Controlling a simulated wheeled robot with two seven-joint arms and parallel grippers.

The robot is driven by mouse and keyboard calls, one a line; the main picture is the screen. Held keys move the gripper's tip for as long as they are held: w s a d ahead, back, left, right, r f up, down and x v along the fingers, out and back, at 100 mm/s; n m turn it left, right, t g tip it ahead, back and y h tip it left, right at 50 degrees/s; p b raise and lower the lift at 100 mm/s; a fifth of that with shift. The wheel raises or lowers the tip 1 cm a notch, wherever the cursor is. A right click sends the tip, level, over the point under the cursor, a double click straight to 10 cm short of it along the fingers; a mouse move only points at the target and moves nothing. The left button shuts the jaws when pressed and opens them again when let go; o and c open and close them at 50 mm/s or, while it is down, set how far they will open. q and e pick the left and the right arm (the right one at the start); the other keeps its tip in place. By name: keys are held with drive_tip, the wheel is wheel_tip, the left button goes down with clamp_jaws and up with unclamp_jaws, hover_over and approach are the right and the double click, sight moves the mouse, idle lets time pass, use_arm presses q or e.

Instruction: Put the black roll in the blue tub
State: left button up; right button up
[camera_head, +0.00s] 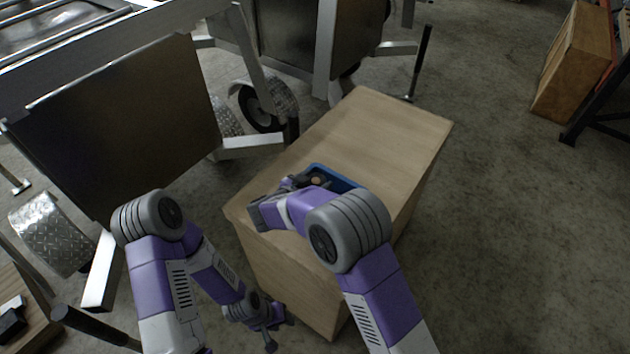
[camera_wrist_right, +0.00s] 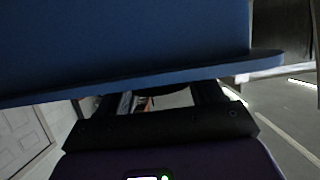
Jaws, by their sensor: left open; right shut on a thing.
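The blue tub (camera_head: 345,184) stands on the light wooden box, partly hidden by my right arm. The black roll (camera_head: 319,180), with a tan core, shows at the tub's near-left part. My right gripper (camera_head: 299,182) is shut on the roll at the tub; whether the roll touches the tub floor cannot be told. In the right wrist view, the tub's blue wall (camera_wrist_right: 120,45) fills the top and hides the fingertips. A dark curved edge, likely the roll, shows between the fingers. My left gripper (camera_head: 271,328) is open and empty, low beside the box's front.
The wooden box (camera_head: 375,130) has a clear top behind and right of the tub. Aluminium trailers with a dark panel (camera_head: 120,125) and wheels (camera_head: 262,103) stand left and behind. Another wooden box (camera_head: 570,65) is at the far right. The floor on the right is free.

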drive_tip(key=shift+f, duration=0.35)
drive_tip(key=o, duration=0.8)
drive_tip(key=shift+o, duration=0.2)
drive_tip(key=shift+r, duration=0.1)
